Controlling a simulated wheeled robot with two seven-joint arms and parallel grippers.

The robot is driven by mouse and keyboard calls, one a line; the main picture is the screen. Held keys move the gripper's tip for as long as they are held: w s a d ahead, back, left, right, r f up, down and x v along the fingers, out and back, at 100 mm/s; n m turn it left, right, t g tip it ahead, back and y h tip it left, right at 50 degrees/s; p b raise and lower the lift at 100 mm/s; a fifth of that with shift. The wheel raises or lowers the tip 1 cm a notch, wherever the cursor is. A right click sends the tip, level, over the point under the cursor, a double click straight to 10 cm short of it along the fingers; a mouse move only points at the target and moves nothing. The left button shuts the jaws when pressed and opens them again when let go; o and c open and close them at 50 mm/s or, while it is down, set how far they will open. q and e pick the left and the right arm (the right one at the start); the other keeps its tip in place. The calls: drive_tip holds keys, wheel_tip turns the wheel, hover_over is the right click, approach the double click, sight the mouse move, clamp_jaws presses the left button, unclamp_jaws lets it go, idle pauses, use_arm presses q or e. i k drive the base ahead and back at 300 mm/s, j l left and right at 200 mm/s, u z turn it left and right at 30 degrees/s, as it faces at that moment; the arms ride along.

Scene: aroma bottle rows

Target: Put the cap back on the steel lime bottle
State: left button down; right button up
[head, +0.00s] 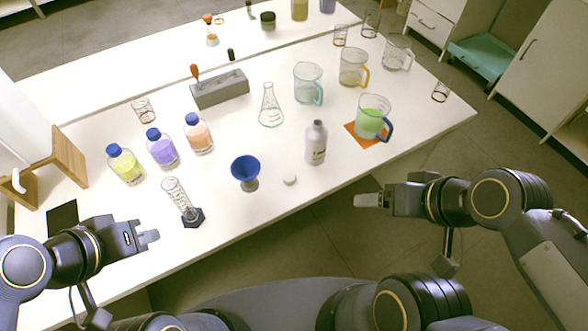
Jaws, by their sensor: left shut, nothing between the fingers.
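The steel bottle (316,147) stands upright on the white table near its front edge, with a narrow bare neck and a small label too small to read. A small white round cap (290,180) lies on the table just left of the bottle's base, apart from it. My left gripper (152,237) is shut and empty over the table's front left part, far left of the cap. My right gripper (364,200) is off the front edge, to the right of the cap and below the bottle in the picture; its finger opening cannot be made out.
A blue funnel (245,170) stands left of the cap. A graduated cylinder (180,200) stands near my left gripper. A green-filled jug (371,118) on an orange mat (352,130) stands right of the bottle. Capped reagent bottles (162,150) and a flask (270,108) stand behind.

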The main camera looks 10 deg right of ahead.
sight(316, 134)
drive_tip(key=i+l, duration=0.1)
drive_tip(key=l, duration=0.3)
drive_tip(key=i+l, duration=0.1)
drive_tip(key=l, duration=0.3)
drive_tip(key=i+l, duration=0.1)
drive_tip(key=l, duration=0.3)
drive_tip(key=i+l, duration=0.1)
drive_tip(key=l, duration=0.3)
drive_tip(key=u, duration=2.3)
